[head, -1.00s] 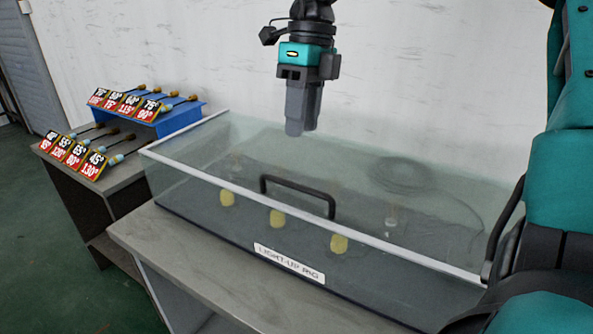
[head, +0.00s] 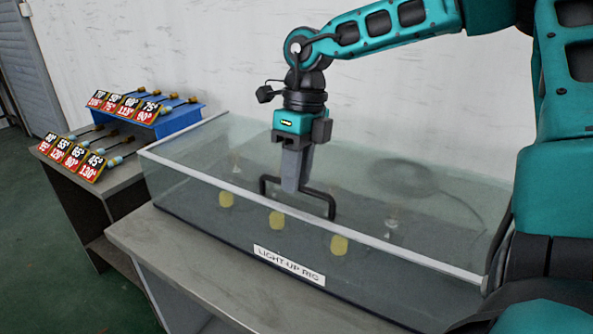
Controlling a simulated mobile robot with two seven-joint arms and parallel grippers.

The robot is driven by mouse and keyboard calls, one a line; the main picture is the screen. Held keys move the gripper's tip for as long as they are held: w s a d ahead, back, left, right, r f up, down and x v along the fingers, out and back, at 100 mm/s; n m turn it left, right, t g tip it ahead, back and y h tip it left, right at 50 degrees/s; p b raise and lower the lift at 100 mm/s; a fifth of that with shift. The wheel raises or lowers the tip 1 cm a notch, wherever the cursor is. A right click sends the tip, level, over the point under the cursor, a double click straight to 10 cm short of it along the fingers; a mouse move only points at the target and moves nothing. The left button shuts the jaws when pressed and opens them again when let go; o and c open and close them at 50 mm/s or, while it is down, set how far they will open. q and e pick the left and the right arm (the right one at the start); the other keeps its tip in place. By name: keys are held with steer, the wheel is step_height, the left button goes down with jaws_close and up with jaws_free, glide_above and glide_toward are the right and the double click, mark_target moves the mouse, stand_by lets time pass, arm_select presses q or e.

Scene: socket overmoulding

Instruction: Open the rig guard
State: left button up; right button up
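The rig guard (head: 200,172) is a clear, glass-like cover with a pale front edge, closed over the light-up rig. A black bar handle (head: 332,203) stands on it near the front edge. My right gripper (head: 291,188) points down at the handle, its grey fingers overlapping the middle of the bar in this view. The fingers are seen side-on, so I cannot tell whether they are open, or whether they touch or straddle the bar. My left gripper is not in view.
The rig stands on a grey bench (head: 180,240), with several yellow knobs and a coiled cable showing through the glass. At left, a dark side table (head: 85,195) and a blue stand (head: 180,119) hold labelled tools. The wall is behind.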

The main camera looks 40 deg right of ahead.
jaws_close()
stand_by(0.4)
